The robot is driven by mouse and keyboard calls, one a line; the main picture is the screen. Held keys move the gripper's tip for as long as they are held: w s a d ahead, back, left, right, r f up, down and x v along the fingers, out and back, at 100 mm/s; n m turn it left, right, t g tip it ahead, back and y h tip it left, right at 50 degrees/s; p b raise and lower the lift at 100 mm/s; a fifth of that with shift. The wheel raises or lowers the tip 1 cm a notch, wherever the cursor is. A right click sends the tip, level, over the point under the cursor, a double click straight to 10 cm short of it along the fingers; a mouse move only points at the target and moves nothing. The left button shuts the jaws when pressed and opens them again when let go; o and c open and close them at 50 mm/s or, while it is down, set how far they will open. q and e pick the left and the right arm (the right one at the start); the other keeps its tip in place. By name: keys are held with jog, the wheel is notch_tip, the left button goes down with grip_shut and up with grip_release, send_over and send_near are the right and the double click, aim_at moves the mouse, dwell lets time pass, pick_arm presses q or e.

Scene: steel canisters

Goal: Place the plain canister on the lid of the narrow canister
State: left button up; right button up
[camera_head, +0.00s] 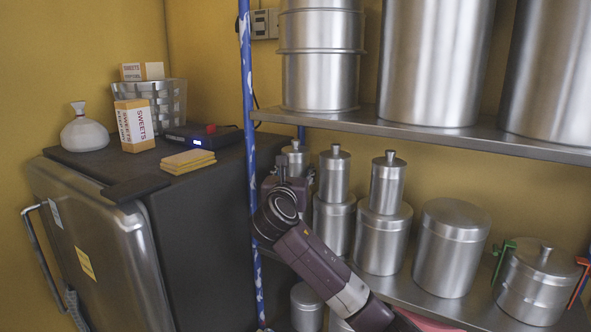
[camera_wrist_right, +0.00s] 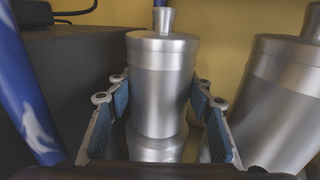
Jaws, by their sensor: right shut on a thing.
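My right gripper (camera_head: 287,180) is at the left end of the middle shelf, beside the blue post. It is shut on a steel canister with a knobbed lid (camera_head: 296,156), largely hidden behind the gripper in the head view. In the right wrist view this canister (camera_wrist_right: 163,85) is upright between the blue-padded fingers (camera_wrist_right: 160,103). A steel surface (camera_wrist_right: 155,150) shows under it; I cannot tell whether they touch. Two narrow knobbed canisters (camera_head: 335,176) (camera_head: 387,185) stand on wider canisters (camera_head: 334,222) (camera_head: 382,240) to the right. My left gripper is not in view.
A wide canister without a knob (camera_head: 450,248) and a pot with a green and a red clip (camera_head: 538,284) stand farther right. The upper shelf (camera_head: 440,131) holds large canisters overhead. The blue post (camera_head: 250,110) and dark cabinet (camera_head: 200,215) are close on the left.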

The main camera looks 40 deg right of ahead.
jog(key=o, duration=1.3)
jog(key=shift+c, duration=0.2)
jog(key=shift+a, duration=0.1)
jog(key=shift+s+a, duration=0.3)
jog(key=shift+a, duration=0.05)
jog(key=b+v, duration=0.3)
jog(key=v, duration=0.8)
jog(key=shift+r, duration=0.15)
